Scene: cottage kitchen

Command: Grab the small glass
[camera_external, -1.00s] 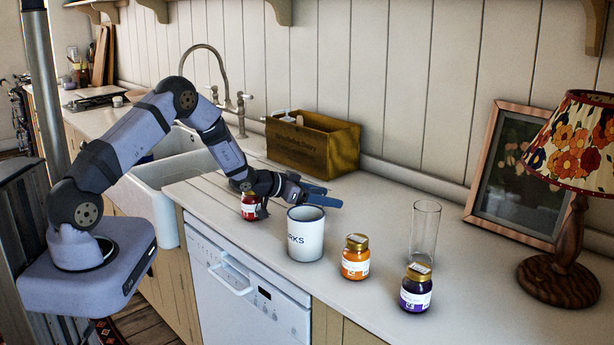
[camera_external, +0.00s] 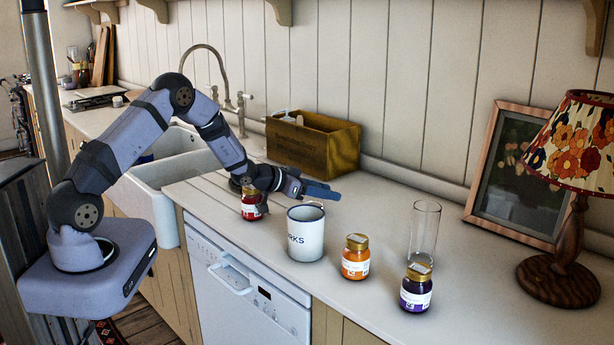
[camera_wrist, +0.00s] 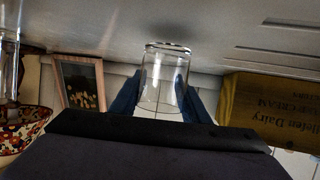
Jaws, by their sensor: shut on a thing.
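The small clear glass (camera_wrist: 163,72) is between the two blue fingers of my gripper (camera_wrist: 157,98) in the wrist view. The fingers press on it from both sides. The wrist view is upside down, with the counter at the top. In the external view my gripper (camera_external: 318,190) is low over the counter, behind the white mug (camera_external: 305,238). The glass is mostly hidden there by the mug and the fingers. I cannot tell for sure whether its base is clear of the counter.
A red jar (camera_external: 250,206) stands beside my wrist. An orange jar (camera_external: 355,262), a purple jar (camera_external: 415,295) and a tall clear glass (camera_external: 424,235) stand to the right. A wooden crate (camera_external: 315,147), picture frame (camera_external: 515,150) and lamp (camera_external: 565,255) stand near the wall.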

